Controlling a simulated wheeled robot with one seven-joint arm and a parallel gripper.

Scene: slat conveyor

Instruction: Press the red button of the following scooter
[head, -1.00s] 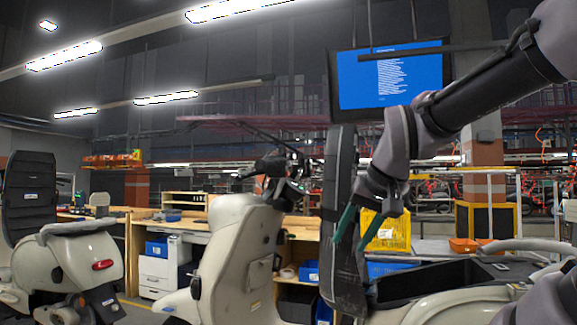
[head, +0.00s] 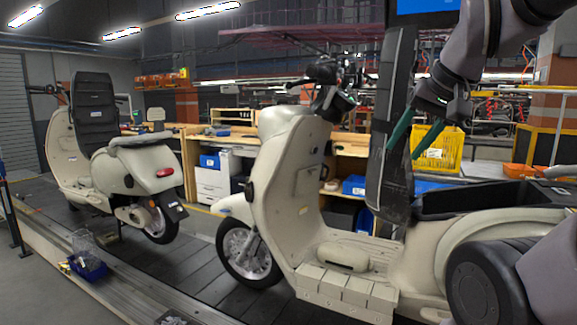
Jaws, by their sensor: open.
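A cream scooter (head: 300,165) stands upright on the slat conveyor (head: 185,265), facing left, nearest to me. Its dark handlebar (head: 335,98) is at the upper middle, left of my gripper. I cannot make out a red button on it. Another cream scooter (head: 110,165) stands ahead of it at the left, with a red tail light (head: 165,172).
Wooden workbenches (head: 350,142) with blue bins (head: 353,186) and a yellow crate (head: 437,148) stand behind the conveyor. A blue box with a wire basket (head: 88,265) sits on the conveyor's near edge. Grey floor (head: 50,285) is clear at the lower left.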

